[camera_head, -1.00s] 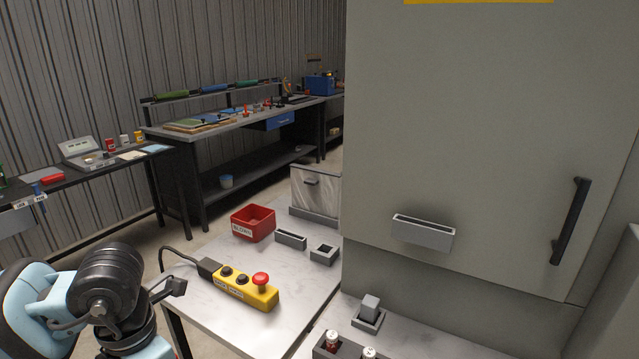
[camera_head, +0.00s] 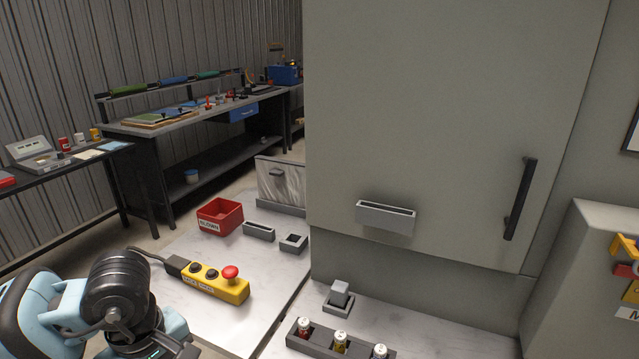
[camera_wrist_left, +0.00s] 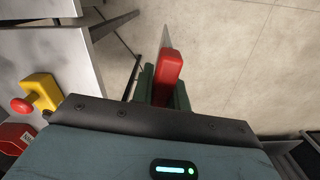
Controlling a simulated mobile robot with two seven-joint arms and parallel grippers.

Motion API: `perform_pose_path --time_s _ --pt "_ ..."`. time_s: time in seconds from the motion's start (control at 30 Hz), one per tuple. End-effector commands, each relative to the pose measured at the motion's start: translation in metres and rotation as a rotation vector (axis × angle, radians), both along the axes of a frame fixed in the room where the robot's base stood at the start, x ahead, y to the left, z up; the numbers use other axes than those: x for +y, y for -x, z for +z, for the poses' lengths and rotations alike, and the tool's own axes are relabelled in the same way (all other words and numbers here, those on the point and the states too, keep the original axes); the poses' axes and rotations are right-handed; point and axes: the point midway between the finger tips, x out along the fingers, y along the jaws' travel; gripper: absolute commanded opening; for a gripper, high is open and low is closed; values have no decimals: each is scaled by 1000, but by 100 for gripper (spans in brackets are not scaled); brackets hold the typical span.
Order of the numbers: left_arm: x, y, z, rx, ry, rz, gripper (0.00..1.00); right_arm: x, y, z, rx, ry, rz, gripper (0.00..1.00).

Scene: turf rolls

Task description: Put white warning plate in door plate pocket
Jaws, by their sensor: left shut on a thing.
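The door plate pocket (camera_head: 385,217) is a grey holder with a slot along its top, fixed low on the grey cabinet door (camera_head: 430,120). No plate shows in it. In the left wrist view my left gripper (camera_wrist_left: 163,90) is shut on a red grip piece (camera_wrist_left: 168,72) with a thin pale plate (camera_wrist_left: 165,42) seen edge-on. I take this to be the white warning plate; its face is hidden. It is held over the floor, apart from the pocket. In the head view only my left arm shows at the lower left. My right gripper is not in view.
A marble-topped table (camera_head: 205,320) carries a yellow control box (camera_head: 215,284), a red bin (camera_head: 220,216) and small grey holders. A fuse rack (camera_head: 340,343) and a grey block (camera_head: 340,291) stand below the door. The black door handle (camera_head: 521,198) sticks out right of the pocket.

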Motion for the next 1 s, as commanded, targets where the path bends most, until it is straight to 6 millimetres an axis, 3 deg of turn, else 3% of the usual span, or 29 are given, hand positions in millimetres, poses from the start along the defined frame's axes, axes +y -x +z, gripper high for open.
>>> perform_pose_path --time_s 0.5,0.7,1.0 --pt "-20 -8 -8 -13 -8 -818 0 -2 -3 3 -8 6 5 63" --pt "-23 -10 -10 -15 -11 -961 0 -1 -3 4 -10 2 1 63" --pt "-24 -10 -11 -14 -13 -988 0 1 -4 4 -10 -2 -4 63"
